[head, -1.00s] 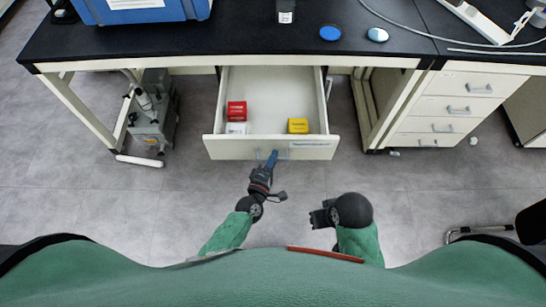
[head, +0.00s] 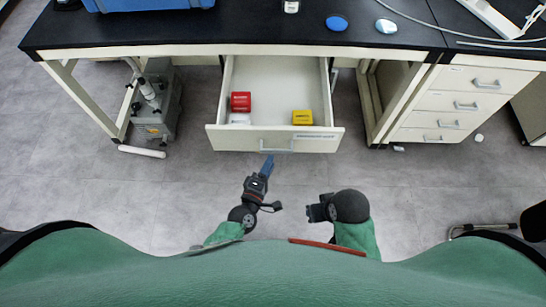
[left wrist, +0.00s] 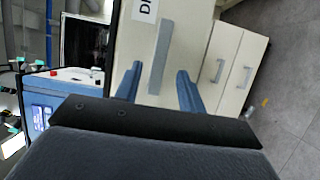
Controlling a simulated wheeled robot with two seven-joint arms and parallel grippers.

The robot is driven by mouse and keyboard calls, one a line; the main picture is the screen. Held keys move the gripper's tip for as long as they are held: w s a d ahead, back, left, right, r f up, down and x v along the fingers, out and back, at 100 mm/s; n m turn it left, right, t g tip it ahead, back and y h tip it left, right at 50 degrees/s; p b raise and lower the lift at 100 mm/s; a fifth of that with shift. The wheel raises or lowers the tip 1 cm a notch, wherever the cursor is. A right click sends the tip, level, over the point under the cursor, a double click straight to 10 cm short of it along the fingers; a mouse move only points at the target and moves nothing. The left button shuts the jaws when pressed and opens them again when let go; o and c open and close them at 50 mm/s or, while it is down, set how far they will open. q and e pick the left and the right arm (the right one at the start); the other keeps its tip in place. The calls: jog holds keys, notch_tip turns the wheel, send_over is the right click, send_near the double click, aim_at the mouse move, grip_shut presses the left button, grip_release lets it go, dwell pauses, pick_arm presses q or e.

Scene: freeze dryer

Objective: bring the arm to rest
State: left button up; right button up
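My left gripper (head: 267,164) is in front of the open drawer (head: 290,138), just short of its front panel in the head view. In the left wrist view its two blue fingers (left wrist: 158,90) are spread apart with nothing between them. The grey drawer handle (left wrist: 160,58) shows ahead of and between the fingertips, apart from them as far as I can see. My right gripper (head: 312,212) is at the lower middle of the head view, pointing left over the floor. Its fingers are too small and dark to tell their state.
The open drawer holds a red box (head: 241,101), a white box (head: 240,119) and a yellow box (head: 302,117). The black bench top (head: 250,34) lies above it. A grey pump (head: 156,105) stands on the floor under the bench at left. A closed drawer cabinet (head: 460,103) is at right.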

pick_arm(q)
jog(key=shift+v, duration=0.85)
pick_arm(e)
jog(key=shift+a+f, duration=0.25)
jog(key=shift+a, duration=0.2)
jog(key=shift+w+r, duration=0.1)
pick_arm(q)
jog(key=s+d+f+m+g+h, duration=0.1)
jog(key=s+d+f+m+g, duration=0.2)
jog(key=m+g, duration=0.35)
jog(key=s+d+f+m+g+h, duration=0.1)
jog(key=s+d+f+m+g, duration=0.1)
jog(key=s+m+g, duration=0.45)
jog(key=s+a+r+m+y, duration=0.1)
jog(key=s+a+r+y, duration=0.1)
jog(key=a+r, duration=0.3)
jog(key=s+a+r+m+g+y+p, duration=0.1)
jog(key=s+a+r+y, duration=0.2)
jog(key=a, duration=0.7)
notch_tip(320, 180, up, 3)
jog(key=shift+a+m+y, duration=0.4)
jog(key=shift+y, duration=0.7)
pick_arm(e)
jog(key=shift+s+d+r, duration=0.25)
jog(key=shift+d+r, duration=0.3)
jog(key=shift+d, duration=0.1)
jog(key=shift+s+d+r, duration=0.25)
jog(key=shift+d+r, duration=0.3)
jog(key=shift+d, duration=0.05)
jog(key=shift+f, duration=0.1)
